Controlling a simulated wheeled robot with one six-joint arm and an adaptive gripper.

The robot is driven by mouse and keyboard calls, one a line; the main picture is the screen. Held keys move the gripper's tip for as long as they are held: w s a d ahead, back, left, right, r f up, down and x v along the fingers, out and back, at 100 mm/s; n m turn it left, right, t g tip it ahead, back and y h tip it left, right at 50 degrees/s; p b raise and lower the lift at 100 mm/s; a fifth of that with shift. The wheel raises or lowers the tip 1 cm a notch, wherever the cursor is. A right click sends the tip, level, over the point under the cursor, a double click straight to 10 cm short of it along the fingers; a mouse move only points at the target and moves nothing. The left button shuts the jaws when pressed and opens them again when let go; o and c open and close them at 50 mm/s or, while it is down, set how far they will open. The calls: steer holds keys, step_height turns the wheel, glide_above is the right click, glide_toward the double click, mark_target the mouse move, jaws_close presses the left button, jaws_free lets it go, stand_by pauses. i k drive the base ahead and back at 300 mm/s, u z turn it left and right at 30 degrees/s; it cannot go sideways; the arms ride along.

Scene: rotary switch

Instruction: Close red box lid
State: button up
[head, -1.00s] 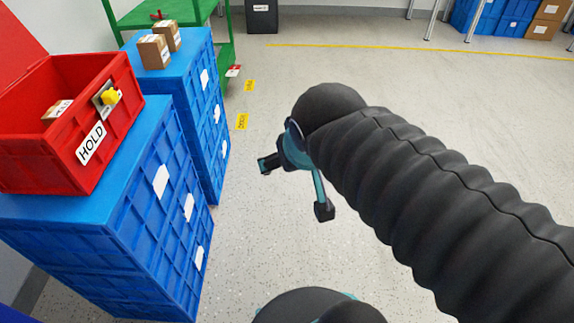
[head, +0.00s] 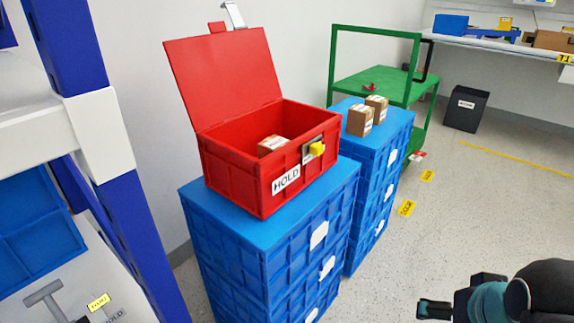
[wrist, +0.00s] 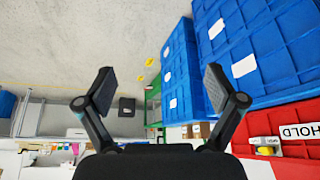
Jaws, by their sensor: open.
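The red box (head: 235,178) stands on a blue crate stack, with a HOLD label and a yellow rotary switch (head: 316,149) on its front. Its red lid (head: 225,78) is raised and leans back, with a metal hasp (head: 234,15) at its top edge. A small carton (head: 272,146) lies inside the box. My gripper (head: 428,309) is at the lower right in the head view, well apart from the box and partly cut off. In the wrist view my gripper (wrist: 158,88) is open and empty, and the red box (wrist: 300,152) shows at the lower right.
The blue crate stack (head: 262,258) bears the box. A second blue stack (head: 388,150) with two cartons stands behind it, beside a green cart (head: 372,80). A blue post (head: 115,165) of a rack is at the left. Free floor (head: 480,210) lies to the right.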

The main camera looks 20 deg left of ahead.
mark_target(221, 74)
steer(key=z, duration=1.05)
steer(key=i, duration=0.5)
steer(key=u, duration=2.7)
